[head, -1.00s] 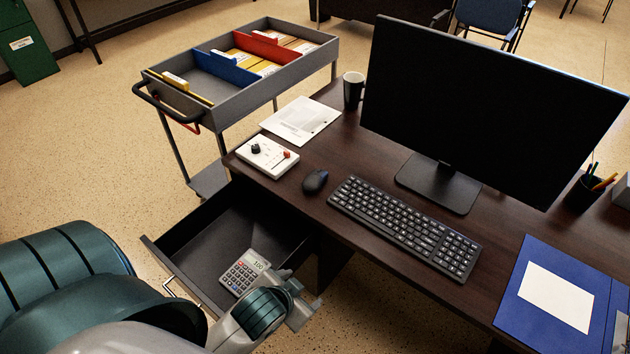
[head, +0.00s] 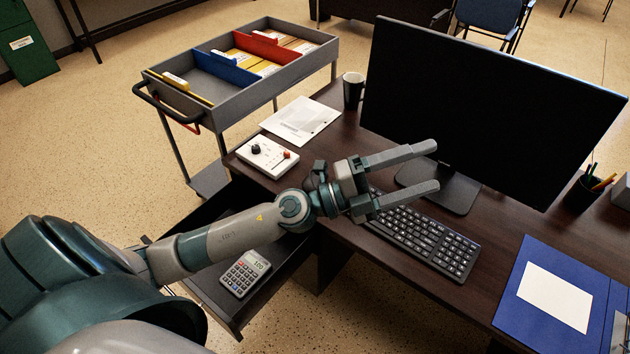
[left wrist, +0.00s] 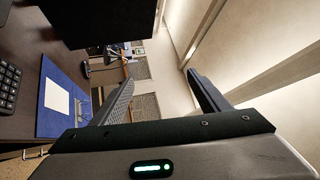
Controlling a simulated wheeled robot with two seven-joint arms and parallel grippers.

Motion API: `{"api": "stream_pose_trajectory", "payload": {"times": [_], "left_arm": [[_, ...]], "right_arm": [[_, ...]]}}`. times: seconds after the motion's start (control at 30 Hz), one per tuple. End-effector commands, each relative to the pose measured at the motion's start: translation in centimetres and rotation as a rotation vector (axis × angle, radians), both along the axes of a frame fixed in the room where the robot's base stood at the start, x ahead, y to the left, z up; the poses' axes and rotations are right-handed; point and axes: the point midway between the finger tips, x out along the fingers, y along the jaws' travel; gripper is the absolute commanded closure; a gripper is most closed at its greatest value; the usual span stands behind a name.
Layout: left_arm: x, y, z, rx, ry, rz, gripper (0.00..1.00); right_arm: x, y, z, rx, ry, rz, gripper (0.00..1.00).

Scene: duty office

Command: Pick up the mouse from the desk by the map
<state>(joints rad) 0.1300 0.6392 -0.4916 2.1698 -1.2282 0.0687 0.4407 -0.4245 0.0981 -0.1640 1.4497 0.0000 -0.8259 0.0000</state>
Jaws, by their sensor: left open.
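The mouse does not show now; my left arm covers the part of the desk (head: 480,255) left of the keyboard where it lay. My left gripper (head: 434,166) is open and empty. Its two fingers point right, above the keyboard and in front of the monitor stand. In the left wrist view, the open fingers (left wrist: 161,77) show with nothing between them. My right gripper is not in view. I cannot make out a map.
The keyboard (head: 425,237) lies under the gripper, with the monitor (head: 480,110) behind it. A control box (head: 267,157), papers (head: 301,121) and a mug (head: 353,90) are at the left. A calculator (head: 245,273) lies in the open drawer (head: 215,290). A blue folder (head: 515,300) lies at the right.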

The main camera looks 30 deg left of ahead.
Motion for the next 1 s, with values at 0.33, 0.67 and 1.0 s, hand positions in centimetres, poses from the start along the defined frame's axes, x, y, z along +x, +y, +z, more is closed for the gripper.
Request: {"api": "stream_pose_trajectory", "payload": {"times": [0.33, 0.67, 1.0], "left_arm": [[0.8, 2.7, -11.3, 0.884, -0.052, -0.327, 0.31], [5.1, 23.3, -16.9, 1.636, 0.272, -0.243, 0.31], [5.5, 31.6, -15.7, 1.837, 0.439, -0.141, 0.31]], "right_arm": [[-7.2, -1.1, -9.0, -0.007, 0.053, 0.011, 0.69], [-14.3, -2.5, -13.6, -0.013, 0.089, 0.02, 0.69], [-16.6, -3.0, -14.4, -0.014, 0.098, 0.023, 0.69]]}}
